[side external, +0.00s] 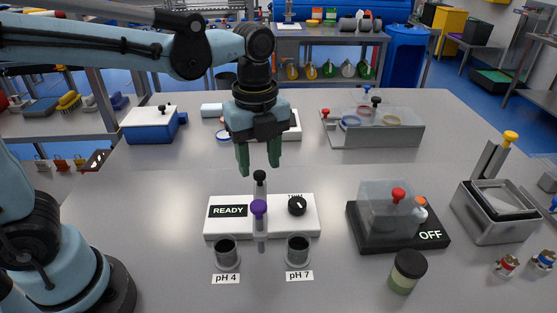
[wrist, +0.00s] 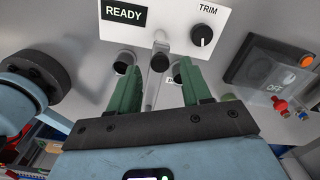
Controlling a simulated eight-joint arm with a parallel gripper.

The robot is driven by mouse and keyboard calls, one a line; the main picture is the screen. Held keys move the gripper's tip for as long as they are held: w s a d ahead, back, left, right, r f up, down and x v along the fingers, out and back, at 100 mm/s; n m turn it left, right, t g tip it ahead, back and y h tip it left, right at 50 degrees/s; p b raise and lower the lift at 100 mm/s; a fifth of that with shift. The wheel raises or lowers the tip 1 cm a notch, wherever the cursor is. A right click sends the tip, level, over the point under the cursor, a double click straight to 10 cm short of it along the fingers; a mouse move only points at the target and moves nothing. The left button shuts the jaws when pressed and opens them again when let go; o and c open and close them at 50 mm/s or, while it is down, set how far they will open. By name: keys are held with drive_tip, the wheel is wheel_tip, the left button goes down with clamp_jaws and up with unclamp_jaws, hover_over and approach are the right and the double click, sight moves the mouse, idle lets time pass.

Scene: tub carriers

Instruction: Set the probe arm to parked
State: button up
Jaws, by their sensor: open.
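A white meter (side external: 228,228) with a READY display and a black TRIM dial (side external: 297,206) stands mid-table. Its slim grey probe arm (side external: 261,231) has a purple knob (side external: 259,208) and points forward between the pH 4 cup (side external: 227,253) and the pH 7 cup (side external: 298,251). A black knob (side external: 260,176) stands behind the purple one. My gripper (side external: 259,167) is open and empty above the back of the meter, fingers pointing down.
A clear-covered black switch box (side external: 372,238) marked OFF and a dark-lidded jar (side external: 405,272) stand to the right. A grey tub (side external: 487,225) is farther right. A blue-and-white box (side external: 150,125) and a clear-covered case (side external: 385,135) stand behind. The left front of the table is clear.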

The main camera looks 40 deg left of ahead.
wheel_tip(320, 180, up, 10)
idle(0.5)
drive_tip(key=shift+f, duration=0.1)
drive_tip(key=s+a+f+n+t, duration=0.2)
drive_tip(key=a+f+n+t, duration=0.1)
drive_tip(key=n, duration=0.8)
drive_tip(key=s+a+f+n+t, duration=0.2)
drive_tip(key=a+f+n+t, duration=0.2)
drive_tip(key=f+n, duration=0.4)
drive_tip(key=shift+s+a+f+n, duration=0.3)
drive_tip(key=shift+a+n, duration=0.6)
drive_tip(key=shift+n, duration=0.8)
drive_tip(key=shift+r, duration=0.15)
